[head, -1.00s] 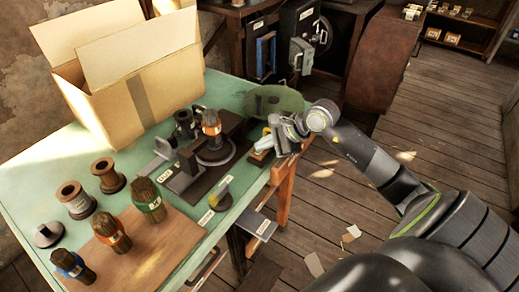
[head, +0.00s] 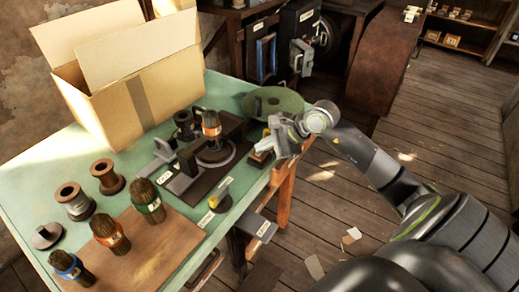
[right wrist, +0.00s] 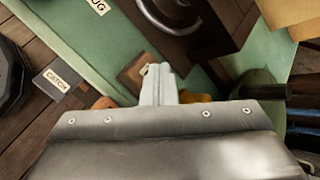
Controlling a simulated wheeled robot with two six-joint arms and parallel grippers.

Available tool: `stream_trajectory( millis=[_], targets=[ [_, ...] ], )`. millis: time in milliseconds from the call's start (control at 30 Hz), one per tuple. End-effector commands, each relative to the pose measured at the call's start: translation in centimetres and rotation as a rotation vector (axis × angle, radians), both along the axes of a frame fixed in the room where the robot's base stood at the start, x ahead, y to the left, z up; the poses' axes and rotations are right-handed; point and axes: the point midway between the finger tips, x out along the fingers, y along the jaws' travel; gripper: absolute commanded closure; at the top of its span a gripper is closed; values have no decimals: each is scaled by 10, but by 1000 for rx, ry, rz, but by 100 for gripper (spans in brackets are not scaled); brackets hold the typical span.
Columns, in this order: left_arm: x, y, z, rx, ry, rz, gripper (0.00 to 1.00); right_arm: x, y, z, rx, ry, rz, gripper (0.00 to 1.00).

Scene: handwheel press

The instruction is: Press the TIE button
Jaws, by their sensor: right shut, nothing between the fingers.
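My right gripper (head: 262,147) is shut and empty at the right edge of the green table, pointing down-left. Its pale fingers (right wrist: 157,82) are close together in the right wrist view. A small wooden block with an orange-yellow part (head: 261,158) lies just under the fingertips. In the right wrist view the brown block (right wrist: 132,76) shows beside the fingers, with orange parts partly hidden behind them. I cannot read a TIE label in either view, and cannot tell whether the fingers touch the block. My left gripper is not in view.
A CATCH label (right wrist: 57,80) is below the edge. A cardboard box (head: 140,80) fills the back left.

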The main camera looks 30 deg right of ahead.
Motion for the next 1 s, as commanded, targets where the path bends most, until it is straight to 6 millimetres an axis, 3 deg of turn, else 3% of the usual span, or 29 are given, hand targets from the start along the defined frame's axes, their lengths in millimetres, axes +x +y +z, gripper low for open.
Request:
stream_trajectory(
  millis=[300,733,1000],
  targets=[
    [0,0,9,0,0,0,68,0,0,20,-1,0,1,100],
    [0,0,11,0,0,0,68,0,0,23,-1,-1,0,100],
    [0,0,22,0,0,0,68,0,0,47,-3,-2,1,100]
  ],
)
